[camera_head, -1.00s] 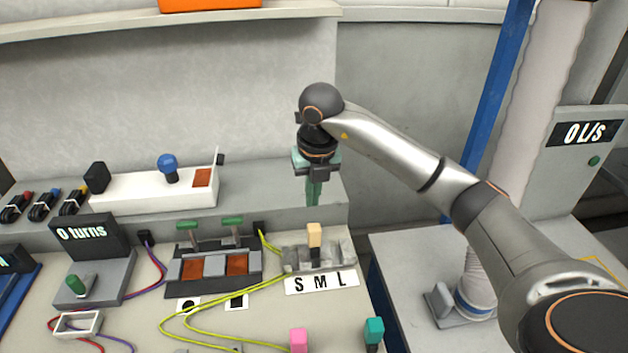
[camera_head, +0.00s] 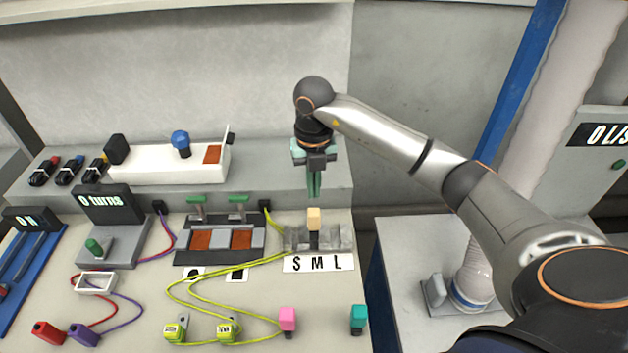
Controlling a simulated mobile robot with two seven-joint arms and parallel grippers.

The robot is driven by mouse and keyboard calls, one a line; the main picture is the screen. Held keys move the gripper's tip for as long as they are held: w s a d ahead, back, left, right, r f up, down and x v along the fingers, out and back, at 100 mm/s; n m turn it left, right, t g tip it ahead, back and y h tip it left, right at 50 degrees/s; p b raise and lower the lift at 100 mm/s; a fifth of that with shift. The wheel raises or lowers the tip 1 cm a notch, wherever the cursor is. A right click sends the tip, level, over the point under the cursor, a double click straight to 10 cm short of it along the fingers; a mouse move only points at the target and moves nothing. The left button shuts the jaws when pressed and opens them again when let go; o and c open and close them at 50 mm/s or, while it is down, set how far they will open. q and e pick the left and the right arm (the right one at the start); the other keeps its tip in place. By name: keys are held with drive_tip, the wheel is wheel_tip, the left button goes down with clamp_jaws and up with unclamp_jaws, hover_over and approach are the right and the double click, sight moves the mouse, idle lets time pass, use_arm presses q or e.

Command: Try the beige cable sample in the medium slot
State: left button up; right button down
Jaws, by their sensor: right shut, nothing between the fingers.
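The beige cable sample (camera_head: 314,219) stands upright in the grey slot block (camera_head: 344,236), above the middle letter of the S M L label (camera_head: 318,263). It is in the medium slot, as far as this view shows. My right gripper (camera_head: 314,194) points down with its green fingers shut and empty. Its tips appear just above the beige sample in the picture, with a small gap. A pink sample (camera_head: 288,319) and a teal sample (camera_head: 358,319) stand at the front of the table. My left gripper is not in view.
Yellow cables with clips (camera_head: 176,330) lie left of the pink sample. A switch panel (camera_head: 218,240) sits left of the slot block, and a "0 turns" display (camera_head: 104,202) farther left. A grey ledge (camera_head: 262,185) runs behind. The table between label and front samples is mostly clear.

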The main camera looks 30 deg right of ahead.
sight(314, 213)
wheel_tip(314, 213, down, 5)
drive_tip(key=b, duration=0.3)
drive_tip(key=shift+r, duration=0.15)
drive_tip(key=shift+s+f+b, duration=0.1)
drive_tip(key=shift+f+b, duration=0.35)
drive_tip(key=shift+f, duration=0.05)
drive_tip(key=shift+r, duration=0.1)
wheel_tip(314, 213, up, 2)
drive_tip(key=shift+d+p, duration=0.1)
drive_tip(key=shift+p, duration=0.95)
drive_tip(key=shift+r+p, duration=0.3)
drive_tip(key=shift+r, duration=0.65)
wheel_tip(314, 213, up, 11)
